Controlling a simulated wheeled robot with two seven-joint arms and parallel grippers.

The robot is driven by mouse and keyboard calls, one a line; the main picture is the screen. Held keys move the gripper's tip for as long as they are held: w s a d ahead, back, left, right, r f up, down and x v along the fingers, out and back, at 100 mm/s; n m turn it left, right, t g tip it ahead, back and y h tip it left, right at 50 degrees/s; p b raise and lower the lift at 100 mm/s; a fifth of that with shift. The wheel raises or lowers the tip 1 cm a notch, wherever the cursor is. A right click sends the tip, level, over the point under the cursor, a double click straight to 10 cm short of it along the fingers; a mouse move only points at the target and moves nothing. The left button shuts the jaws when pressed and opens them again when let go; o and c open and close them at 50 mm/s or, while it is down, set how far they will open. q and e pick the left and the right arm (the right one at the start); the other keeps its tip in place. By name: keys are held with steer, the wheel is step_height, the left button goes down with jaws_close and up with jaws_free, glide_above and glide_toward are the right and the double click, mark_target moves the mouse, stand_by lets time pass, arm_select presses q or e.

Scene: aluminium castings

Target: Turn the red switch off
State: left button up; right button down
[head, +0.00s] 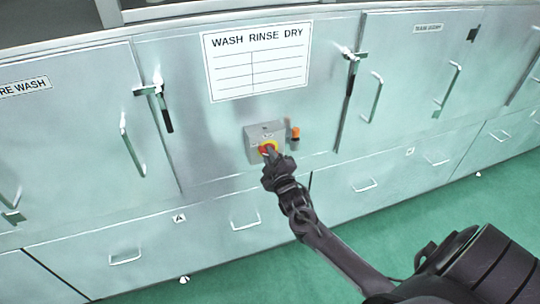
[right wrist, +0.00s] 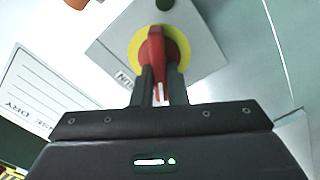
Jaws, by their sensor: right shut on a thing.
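The red switch (right wrist: 156,48) is a red rotary handle on a round yellow plate (right wrist: 180,55), fixed to a small grey box (head: 253,136) on the metal cabinet front. My right gripper (right wrist: 160,88) is at the switch, with one finger on each side of the red handle, shut on it. In the head view my right gripper (head: 272,160) covers the lower part of the switch (head: 266,148). The handle's pointed end with a white mark shows between the fingers in the wrist view. My left gripper is in neither view.
A white "WASH RINSE DRY" sign (head: 256,58) is above the box. An orange-topped part (head: 295,133) sits just right of the box. Latches (head: 155,90) and bar handles (head: 132,145) stick out from the doors. The green floor (head: 400,225) in front is clear.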

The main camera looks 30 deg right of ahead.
steer(key=shift+a+f+n, duration=0.1)
steer(key=shift+f+n, duration=0.1)
steer(key=shift+n, duration=1.55)
steer(key=shift+a+f+n, duration=0.1)
steer(key=shift+f+n, duration=0.05)
steer(key=shift+n, duration=1.6)
steer(key=shift+d, duration=0.1)
steer(key=c, duration=1.4)
jaws_free()
steer(key=shift+c, duration=0.2)
steer(key=b+v, duration=0.1)
steer(key=v, duration=0.6)
steer(key=shift+s, duration=0.4)
